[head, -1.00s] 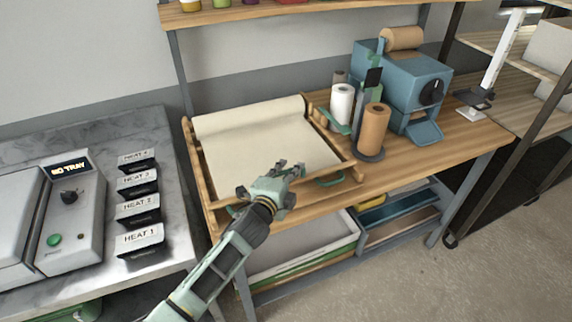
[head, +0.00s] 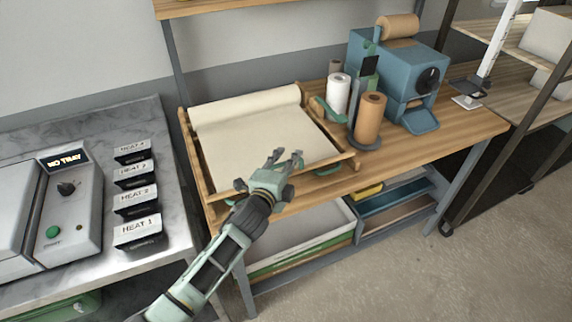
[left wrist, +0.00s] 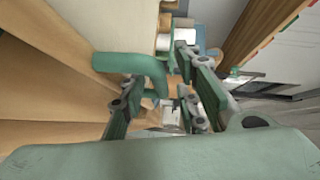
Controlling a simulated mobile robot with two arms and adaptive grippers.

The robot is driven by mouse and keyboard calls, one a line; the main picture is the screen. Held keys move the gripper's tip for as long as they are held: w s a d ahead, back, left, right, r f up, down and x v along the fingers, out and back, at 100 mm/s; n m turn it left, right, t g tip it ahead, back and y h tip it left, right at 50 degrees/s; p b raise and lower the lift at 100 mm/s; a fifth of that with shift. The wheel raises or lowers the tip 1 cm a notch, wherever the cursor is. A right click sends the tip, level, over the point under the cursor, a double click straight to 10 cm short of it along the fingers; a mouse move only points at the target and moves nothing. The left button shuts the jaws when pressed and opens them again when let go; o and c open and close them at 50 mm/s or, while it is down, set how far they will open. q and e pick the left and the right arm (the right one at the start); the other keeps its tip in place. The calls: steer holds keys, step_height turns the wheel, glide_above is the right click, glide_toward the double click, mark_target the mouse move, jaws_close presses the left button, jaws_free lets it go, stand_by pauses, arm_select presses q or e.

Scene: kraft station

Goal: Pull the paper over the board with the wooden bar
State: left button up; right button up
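Cream paper (head: 255,135) comes from a roll at the back of a wooden frame and lies flat over the board, which it hides. My left gripper (head: 284,159) is open and empty over the front part of the paper and hides the middle of the bar. In the left wrist view a green handle (left wrist: 135,66) is beside the spread fingers (left wrist: 165,95), with wood and paper-coloured surfaces to the left. My right gripper is not in view.
White (head: 338,95) and brown (head: 369,118) rolls stand right of the frame, before a blue machine (head: 400,75). A wooden shelf (head: 230,8) hangs above the bench.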

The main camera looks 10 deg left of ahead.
arm_select(q)
steer(key=v, duration=1.2)
steer(key=s+a+f+n+g+y, duration=0.45)
steer(key=s+a+f+n, duration=0.2)
steer(key=s+n, duration=0.4)
steer(key=s+f+n+g+h, duration=0.1)
steer(key=s+f+n+g, duration=0.2)
steer(key=s, duration=0.7)
steer(key=s+f+n+g, duration=0.1)
steer(key=s+n+g, duration=0.35)
steer(key=s, duration=0.45)
step_height(320, 180, down, 28)
steer(key=s+m+g+b, duration=0.1)
steer(key=g+b, duration=0.1)
steer(key=s+a+f+g+b, duration=0.1)
steer(key=s+a+f+b, duration=0.1)
steer(key=s+f, duration=1.5)
step_height(320, 180, down, 3)
steer(key=shift+s+a+r+m+b, duration=0.3)
steer(key=shift+s+a, duration=0.1)
steer(key=shift+a, duration=0.35)
